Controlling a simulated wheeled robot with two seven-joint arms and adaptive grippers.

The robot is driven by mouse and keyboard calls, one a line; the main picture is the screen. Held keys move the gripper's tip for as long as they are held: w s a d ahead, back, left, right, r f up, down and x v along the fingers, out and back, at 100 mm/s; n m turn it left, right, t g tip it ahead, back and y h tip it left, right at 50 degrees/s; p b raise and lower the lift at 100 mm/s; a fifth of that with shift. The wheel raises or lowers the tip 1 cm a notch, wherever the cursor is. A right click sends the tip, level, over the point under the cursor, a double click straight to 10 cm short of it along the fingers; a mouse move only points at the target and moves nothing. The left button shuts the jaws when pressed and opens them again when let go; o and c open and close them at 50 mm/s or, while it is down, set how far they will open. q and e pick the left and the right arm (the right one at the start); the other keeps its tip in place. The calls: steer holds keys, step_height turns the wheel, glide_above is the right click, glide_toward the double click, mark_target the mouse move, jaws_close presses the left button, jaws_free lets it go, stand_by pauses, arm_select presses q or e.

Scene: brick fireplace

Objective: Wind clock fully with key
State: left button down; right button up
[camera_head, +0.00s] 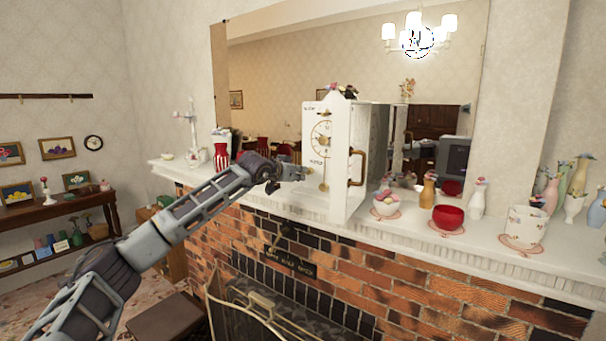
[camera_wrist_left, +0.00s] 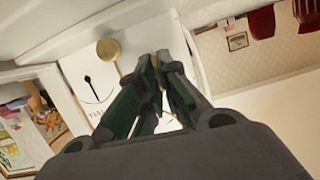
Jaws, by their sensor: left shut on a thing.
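A tall white clock (camera_head: 312,125) stands on the mantel with a gold-marked dial and a brass pendulum (camera_head: 323,187) below it. Its front door (camera_head: 342,190) stands open, swung out toward me, with a brass handle (camera_head: 357,168). My left gripper (camera_head: 296,173) is in front of the clock's lower front, left of the pendulum. In the left wrist view its fingertips (camera_wrist_left: 156,62) are closed on a small brassy piece, which looks like the key, mostly hidden by the fingers. The pendulum's gold disc (camera_wrist_left: 108,48) shows just beside the tips. The right gripper is out of view.
On the white mantel (camera_head: 405,225), a red bowl (camera_head: 448,217), a white patterned pot (camera_head: 527,224) and several vases stand right of the clock. A red-striped vase (camera_head: 221,156) stands left of it. A large mirror (camera_head: 270,75) is behind. A fire screen (camera_head: 262,312) stands below.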

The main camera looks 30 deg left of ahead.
arm_select(q)
steer(key=shift+r, duration=0.1)
steer(key=shift+d+m+y+p, duration=0.15)
steer(key=shift+m+y+p, duration=0.2)
steer(key=shift+m, duration=0.35)
steer(key=shift+m+y, duration=0.45)
steer(key=shift+m, duration=0.55)
steer(key=c, duration=1.6)
jaws_free()
steer(key=shift+w+d+f, duration=0.2)
steer(key=shift+w, duration=0.1)
steer(key=shift+o, duration=1.4)
steer(key=shift+s+a, duration=0.15)
steer(key=shift+o, duration=1.2)
steer(key=shift+s, duration=0.2)
